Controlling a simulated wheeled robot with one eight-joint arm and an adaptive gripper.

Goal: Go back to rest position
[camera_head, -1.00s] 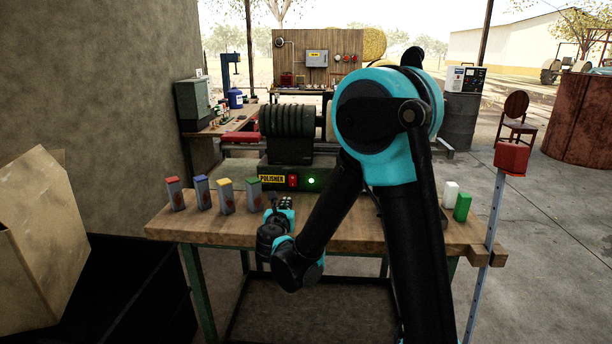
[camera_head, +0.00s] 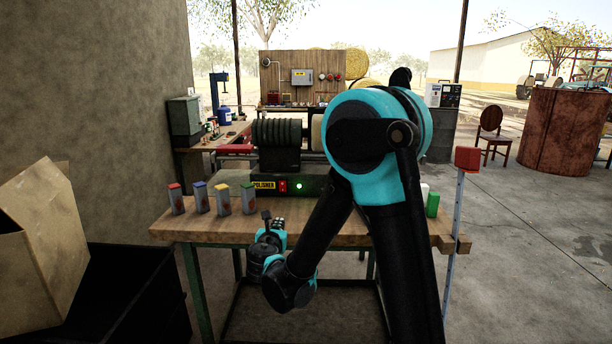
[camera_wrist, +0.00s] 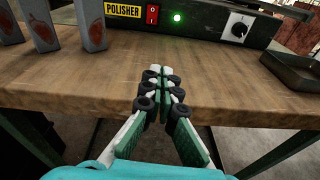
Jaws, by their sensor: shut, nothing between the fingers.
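My gripper (camera_wrist: 160,90) is shut and empty in the wrist view, its fingertips together in front of the wooden workbench's near edge. In the head view my gripper (camera_head: 274,224) shows small at the bench's front edge, left of my arm's lower bend. The workbench (camera_head: 345,236) spans the middle of the head view. The polisher (camera_head: 300,186) stands on it with its green light lit, and it also shows at the top of the wrist view (camera_wrist: 205,20).
Several grey blocks with coloured tops, such as the red-topped one (camera_head: 176,202), stand at the bench's left. A green block (camera_head: 433,204) stands at the right. A red box (camera_head: 467,159) sits on a post. A cardboard box (camera_head: 45,240) is at left.

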